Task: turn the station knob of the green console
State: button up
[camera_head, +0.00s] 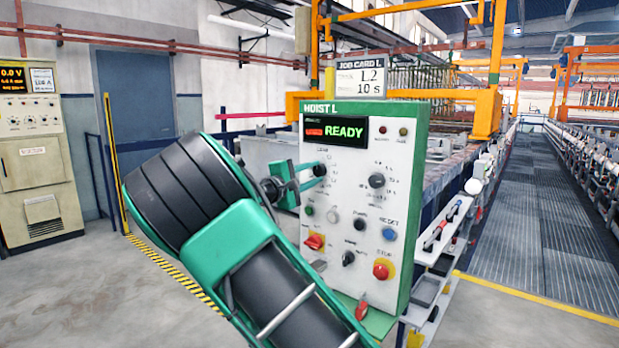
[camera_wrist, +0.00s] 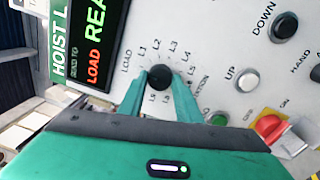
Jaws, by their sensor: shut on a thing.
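The green console (camera_head: 416,140) stands upright, with a pale panel headed HOIST L. Its display (camera_head: 336,130) reads READY in green beside red text; in the wrist view the red text is LOAD. The station knob (camera_wrist: 159,74) is black and round, ringed by labels LOAD and L1 to L6. My gripper (camera_wrist: 158,84) is shut on this knob, one green finger on either side. I cannot tell which label the knob points to.
Another black knob (camera_head: 377,180) sits right of my gripper. A red stop button (camera_head: 381,270), a blue reset button (camera_head: 390,234) and a red switch (camera_head: 314,241) are lower. A job card (camera_head: 361,80) above reads L2, 10 s. Tanks and a walkway (camera_head: 545,200) lie to the right.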

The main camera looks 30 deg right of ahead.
jog(key=o, duration=1)
jog(key=shift+w+a+f, duration=0.25)
jog(key=shift+o, duration=0.2)
jog(key=shift+s+d+r, duration=0.1)
jog(key=shift+s+d, duration=0.05)
jog(key=v, duration=1)
jog(key=shift+a, duration=0.4)
jog(key=shift+d, duration=0.1)
